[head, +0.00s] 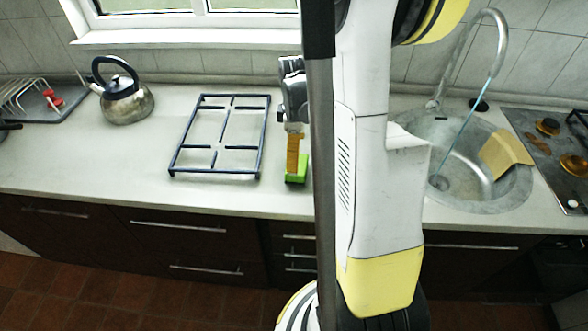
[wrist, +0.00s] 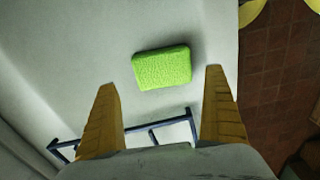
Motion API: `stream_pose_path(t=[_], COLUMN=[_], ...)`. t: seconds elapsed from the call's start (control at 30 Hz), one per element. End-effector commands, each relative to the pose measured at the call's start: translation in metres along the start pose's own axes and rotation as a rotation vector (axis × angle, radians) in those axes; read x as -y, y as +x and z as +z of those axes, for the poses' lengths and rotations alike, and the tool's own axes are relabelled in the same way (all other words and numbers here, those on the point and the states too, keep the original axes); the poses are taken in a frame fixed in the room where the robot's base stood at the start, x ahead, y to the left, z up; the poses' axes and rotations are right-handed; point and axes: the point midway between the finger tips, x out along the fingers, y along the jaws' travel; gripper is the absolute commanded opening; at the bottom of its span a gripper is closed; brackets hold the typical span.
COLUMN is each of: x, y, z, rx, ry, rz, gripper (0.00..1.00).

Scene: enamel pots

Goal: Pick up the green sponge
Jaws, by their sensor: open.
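The green sponge (head: 297,168) lies on the pale countertop, between the pot grate and the sink in the head view. In the wrist view the sponge (wrist: 162,67) is a bright green block lying flat, ahead of the fingertips and between their lines. My gripper (wrist: 160,78) is open, with a yellow finger on each side and nothing between them. In the head view my gripper (head: 293,148) is seen side-on above the sponge and hides part of it. I cannot tell the exact height between them.
A dark pot grate (head: 181,172) lies left of the sponge. A kettle (head: 127,103) and a dish rack (head: 35,98) stand farther left. A sink (head: 510,196) and a stove (head: 543,150) are on the right. The counter's front edge (head: 150,208) is close to the sponge.

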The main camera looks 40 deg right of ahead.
Motion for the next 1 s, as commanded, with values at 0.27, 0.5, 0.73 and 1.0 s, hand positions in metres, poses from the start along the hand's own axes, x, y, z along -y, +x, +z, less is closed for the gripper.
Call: stream_pose_path(t=[0.27,0.5,0.73,1.0], x=[0.004,0.004,0.005,0.005], y=[0.029,0.056,0.054,0.054], z=[0.004,0.005,0.005,0.005], rx=[0.000,0.000,0.000,0.000], ry=[0.000,0.000,0.000,0.000], rz=[0.001,0.001,0.001,0.001], gripper=[1.00,1.00,0.82,0.67])
